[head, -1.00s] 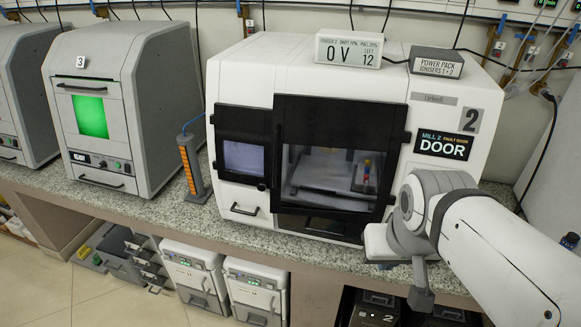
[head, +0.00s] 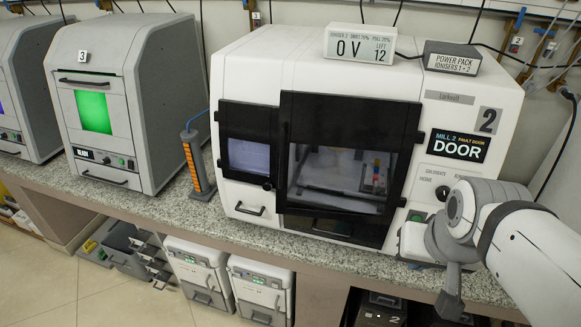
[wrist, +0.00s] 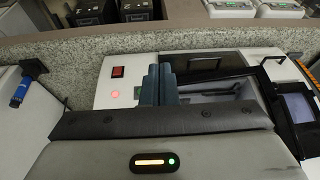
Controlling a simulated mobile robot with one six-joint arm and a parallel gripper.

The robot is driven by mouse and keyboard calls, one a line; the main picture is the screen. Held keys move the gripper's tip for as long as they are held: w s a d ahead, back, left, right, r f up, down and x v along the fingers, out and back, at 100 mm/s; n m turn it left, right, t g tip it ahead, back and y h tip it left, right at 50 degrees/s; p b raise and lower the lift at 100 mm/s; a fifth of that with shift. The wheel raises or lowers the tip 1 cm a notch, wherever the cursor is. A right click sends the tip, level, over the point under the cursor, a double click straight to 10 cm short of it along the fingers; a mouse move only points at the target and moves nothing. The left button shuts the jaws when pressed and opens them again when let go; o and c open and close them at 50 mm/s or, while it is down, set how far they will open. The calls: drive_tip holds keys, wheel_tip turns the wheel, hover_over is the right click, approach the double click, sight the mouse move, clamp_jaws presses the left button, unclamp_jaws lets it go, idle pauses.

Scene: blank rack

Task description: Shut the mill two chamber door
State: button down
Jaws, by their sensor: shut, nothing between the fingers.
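Mill two (head: 463,100) is the white machine on the bench, with a "2" plate on its front. Its screen (head: 459,146) reads "MILL 2 FAULT DOOR". The chamber door (head: 350,108) is a black-framed window, with a block and coloured parts visible behind it. A dark strip shows below the window. I cannot tell exactly how far the door stands from shut. In the wrist view its dark frame (wrist: 277,95) is at the right. My gripper (wrist: 160,80) shows there with its fingers together and empty, over the mill's front. In the head view my arm hides the fingers.
A grey machine marked 3 (head: 159,90) and an orange-marked post (head: 196,165) stand left of mill two. A display box (head: 359,43) and power pack (head: 451,57) sit on top. The granite bench edge (head: 250,226) runs in front. A red switch (wrist: 118,71) is near my fingers.

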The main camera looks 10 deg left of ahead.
sight(280, 180)
drive_tip(key=w+a+r+m+t+y+b, duration=0.25)
drive_tip(key=w+a+m, duration=0.2)
drive_tip(key=a, duration=0.35)
drive_tip(key=w+a+r+m+t+y+b, duration=0.1)
drive_tip(key=w+a+m+t+y+b, duration=0.25)
drive_tip(key=a, duration=0.55)
drive_tip(key=w+a+r+m+t+y+b, duration=0.1)
drive_tip(key=w+a+r+m+t+b, duration=0.15)
drive_tip(key=w+a+m, duration=0.45)
drive_tip(key=s+a+f+m+t+h+b, duration=0.25)
drive_tip(key=s+m+h, duration=0.3)
drive_tip(key=m, duration=0.55)
drive_tip(key=s+a+f+m+t+h+b, duration=0.1)
drive_tip(key=s+a+f+m+h+b, duration=0.4)
drive_tip(key=m, duration=0.6)
drive_tip(key=shift+y, duration=0.75)
drive_tip(key=w+d+p, duration=0.1)
drive_tip(key=w, duration=0.3)
drive_tip(key=w+f+p, duration=0.1)
drive_tip(key=w, duration=0.3)
drive_tip(key=w+d+f+p, duration=0.1)
drive_tip(key=w, duration=0.3)
drive_tip(key=shift+w+d+f, duration=0.1)
drive_tip(key=shift+w+d, duration=0.2)
drive_tip(key=shift+w, duration=0.05)
